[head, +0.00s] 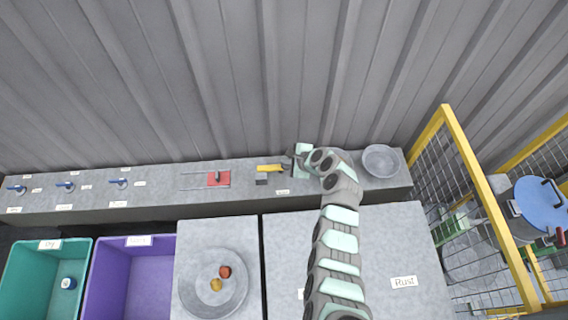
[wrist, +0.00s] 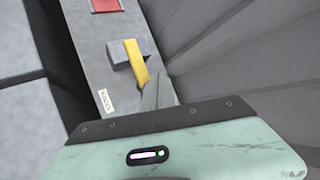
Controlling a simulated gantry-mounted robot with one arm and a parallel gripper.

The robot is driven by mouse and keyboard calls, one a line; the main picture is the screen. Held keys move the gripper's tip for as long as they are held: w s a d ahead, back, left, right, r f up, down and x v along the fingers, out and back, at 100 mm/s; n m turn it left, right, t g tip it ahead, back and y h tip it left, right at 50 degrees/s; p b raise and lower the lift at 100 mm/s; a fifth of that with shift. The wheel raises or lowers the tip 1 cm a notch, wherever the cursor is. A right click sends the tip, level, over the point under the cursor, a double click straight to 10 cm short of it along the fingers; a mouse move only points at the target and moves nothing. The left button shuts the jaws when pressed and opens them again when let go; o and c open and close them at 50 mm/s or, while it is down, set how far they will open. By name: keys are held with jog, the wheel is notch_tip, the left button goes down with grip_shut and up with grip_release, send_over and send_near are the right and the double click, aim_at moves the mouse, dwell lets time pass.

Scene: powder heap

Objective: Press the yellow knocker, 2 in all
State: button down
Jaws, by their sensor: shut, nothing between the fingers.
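The yellow knocker (head: 268,168) is a short yellow bar on a small grey block (head: 262,182), on the shelf along the back wall. In the wrist view the knocker (wrist: 136,62) stands just beyond my gripper (wrist: 152,95). My gripper (head: 292,158) is shut and empty, right of the knocker in the head view. The fingertips overlap the knocker's near end in the wrist view; I cannot tell whether they touch it. A small label (wrist: 105,101) lies beside the block.
A red plate with a small handle (head: 218,178) and several blue handles (head: 66,186) are left along the shelf. A grey dish (head: 380,161) is at its right end. Teal (head: 20,285) and purple (head: 95,290) bins and a round tray (head: 213,305) are in front. A yellow-framed fence (head: 490,200) stands right.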

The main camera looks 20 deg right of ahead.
aim_at(286, 165)
dwell(0.4)
jog(key=shift+f, duration=0.4)
jog(key=shift+f+b, duration=1.25)
jog(key=shift+f, duration=0.3)
dwell(1.2)
jog(key=shift+r, duration=0.1)
notch_tip(286, 165, up, 3)
jog(key=p, duration=0.3)
jog(key=shift+a+r+p, duration=0.1)
jog(key=shift+r+p, duration=0.05)
jog(key=shift+p, duration=0.15)
jog(key=shift+r, duration=0.25)
notch_tip(286, 165, up, 5)
jog(key=p, duration=0.5)
